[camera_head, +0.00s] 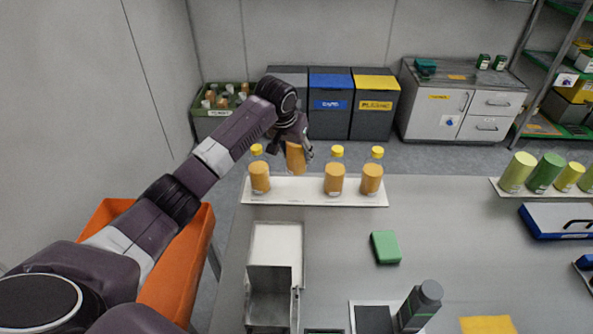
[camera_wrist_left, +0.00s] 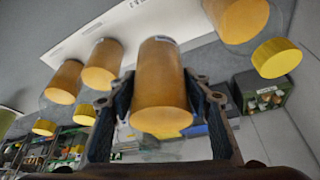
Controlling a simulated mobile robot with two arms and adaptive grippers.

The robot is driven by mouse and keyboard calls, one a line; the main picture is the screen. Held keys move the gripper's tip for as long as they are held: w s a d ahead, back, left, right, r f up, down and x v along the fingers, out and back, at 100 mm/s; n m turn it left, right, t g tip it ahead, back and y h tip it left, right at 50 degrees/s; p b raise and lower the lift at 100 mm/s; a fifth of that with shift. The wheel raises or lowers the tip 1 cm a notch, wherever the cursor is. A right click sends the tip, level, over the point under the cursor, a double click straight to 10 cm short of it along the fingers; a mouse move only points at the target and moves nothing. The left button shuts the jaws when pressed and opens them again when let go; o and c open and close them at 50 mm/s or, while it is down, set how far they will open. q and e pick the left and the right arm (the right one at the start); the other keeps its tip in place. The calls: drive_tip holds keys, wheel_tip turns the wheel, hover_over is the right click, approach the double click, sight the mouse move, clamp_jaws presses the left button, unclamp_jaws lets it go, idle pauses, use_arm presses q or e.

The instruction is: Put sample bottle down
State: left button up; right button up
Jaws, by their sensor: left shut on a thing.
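My left gripper (camera_head: 299,148) is shut on a sample bottle (camera_head: 296,159) with orange-brown contents, at the white tray (camera_head: 300,200) on the far edge of the table. In the left wrist view the sample bottle (camera_wrist_left: 162,85) sits between the two fingers of the left gripper (camera_wrist_left: 160,110). I cannot tell whether its base touches the tray. One similar yellow-capped bottle (camera_head: 259,172) stands on the tray left of it, and two more, a nearer one (camera_head: 334,175) and a farther one (camera_head: 372,175), stand to its right. My right gripper is not in view.
A metal chute (camera_head: 273,270) and a green block (camera_head: 385,247) are on the table in front of the tray. Green containers (camera_head: 545,172) stand on another tray at the right. A green crate of bottles (camera_head: 222,105) and several bins (camera_head: 330,105) stand behind the table.

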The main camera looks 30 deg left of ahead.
use_arm(q)
wheel_tip(320, 180, down, 3)
drive_tip(key=shift+r, duration=0.15)
drive_tip(key=shift+d+f, duration=0.1)
drive_tip(key=shift+f, duration=0.5)
wheel_tip(320, 180, down, 4)
drive_tip(key=shift+w+r+p, duration=0.1)
drive_tip(key=shift+p, duration=0.45)
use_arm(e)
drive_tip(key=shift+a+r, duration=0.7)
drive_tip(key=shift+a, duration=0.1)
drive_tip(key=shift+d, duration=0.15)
use_arm(q)
drive_tip(key=o, duration=1.5)
drive_tip(key=shift+f, duration=0.2)
drive_tip(key=shift+o, duration=0.2)
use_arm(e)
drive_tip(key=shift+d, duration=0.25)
use_arm(q)
drive_tip(key=shift+r, duration=0.15)
